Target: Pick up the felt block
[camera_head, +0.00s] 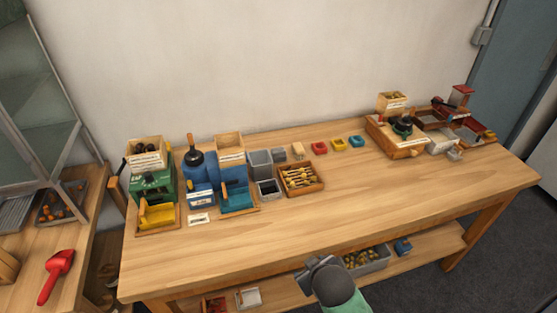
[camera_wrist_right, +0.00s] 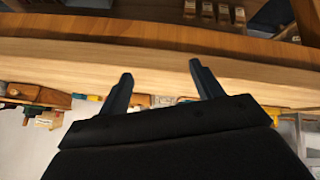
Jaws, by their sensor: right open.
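A small grey block (camera_head: 279,154) stands toward the back of the workbench in the head view, between a grey bin and a small wooden piece. It may be the felt block, but it is too small to be sure of its material. My right gripper (camera_head: 318,272) is at the bench's front edge, well apart from the grey block. In the right wrist view its two dark fingers (camera_wrist_right: 162,84) are spread with nothing between them. My left gripper is not in view.
The workbench (camera_head: 400,190) has clear wood in front and to the right. A lower shelf (camera_head: 425,249) holds containers.

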